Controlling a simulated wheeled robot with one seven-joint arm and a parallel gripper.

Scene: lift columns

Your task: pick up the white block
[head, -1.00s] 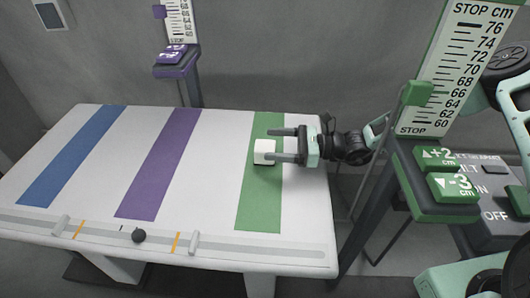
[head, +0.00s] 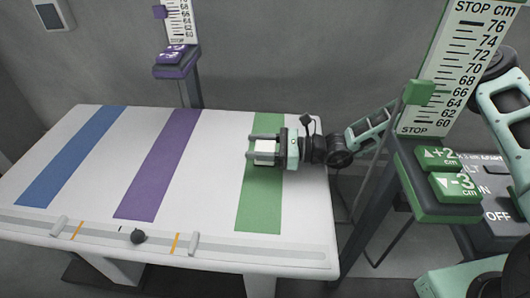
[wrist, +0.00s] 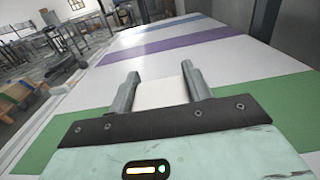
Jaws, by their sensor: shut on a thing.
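The white block (head: 264,147) is on the green stripe (head: 258,205) of the white table, and its shape shows between the fingers in the wrist view (wrist: 162,92). My gripper (head: 263,146) reaches in from the right and is shut on the white block, with one finger on each side of it. In the wrist view my gripper's fingers (wrist: 159,88) flank the block left and right. Whether the block touches the table is hard to tell.
The table (head: 210,190) also has a purple stripe (head: 160,165) and a blue stripe (head: 75,155). A green scale column (head: 448,70) with buttons (head: 440,170) stands right; a purple column (head: 176,60) stands behind.

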